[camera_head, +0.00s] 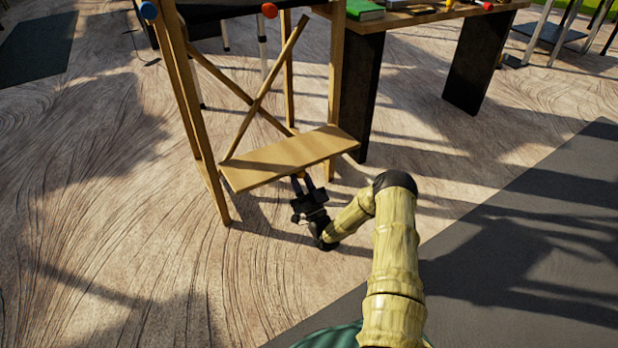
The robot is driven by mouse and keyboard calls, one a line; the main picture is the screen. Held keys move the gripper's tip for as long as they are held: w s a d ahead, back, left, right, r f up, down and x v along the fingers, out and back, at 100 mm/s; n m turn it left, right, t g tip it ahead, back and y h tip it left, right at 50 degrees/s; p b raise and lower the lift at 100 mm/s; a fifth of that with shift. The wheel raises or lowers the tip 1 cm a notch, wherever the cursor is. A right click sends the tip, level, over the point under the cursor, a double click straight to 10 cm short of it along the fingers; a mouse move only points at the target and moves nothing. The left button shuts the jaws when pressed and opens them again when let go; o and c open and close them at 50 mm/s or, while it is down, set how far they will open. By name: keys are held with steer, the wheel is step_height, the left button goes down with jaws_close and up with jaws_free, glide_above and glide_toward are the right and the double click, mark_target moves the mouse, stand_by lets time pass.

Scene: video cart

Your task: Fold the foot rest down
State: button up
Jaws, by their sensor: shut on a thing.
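The foot rest (280,160) is a flat, light wooden board low on the front of a tall wooden chair frame (178,95). It sticks out toward me, and its wide upper face shows. I cannot tell whether it is level or a little tilted. My gripper (303,182) is at the middle of the board's near edge, reaching from the front and below. It is shut on the foot rest. The fingertips are partly hidden by the edge, so the exact grip does not show.
Crossed wooden braces (262,98) stand behind the board. A table with dark legs (480,62) is at the back right, with a green book (364,10) on it. A grey mat (545,225) lies at the right.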

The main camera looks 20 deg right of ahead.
steer(key=shift+d, duration=0.5)
steer(key=o, duration=0.9)
steer(key=shift+w, duration=0.1)
steer(key=shift+a, duration=0.3)
steer(key=p+v, duration=0.5)
steer(key=v, duration=0.7)
steer(key=shift+f, duration=0.1)
steer(key=shift+c, duration=0.5)
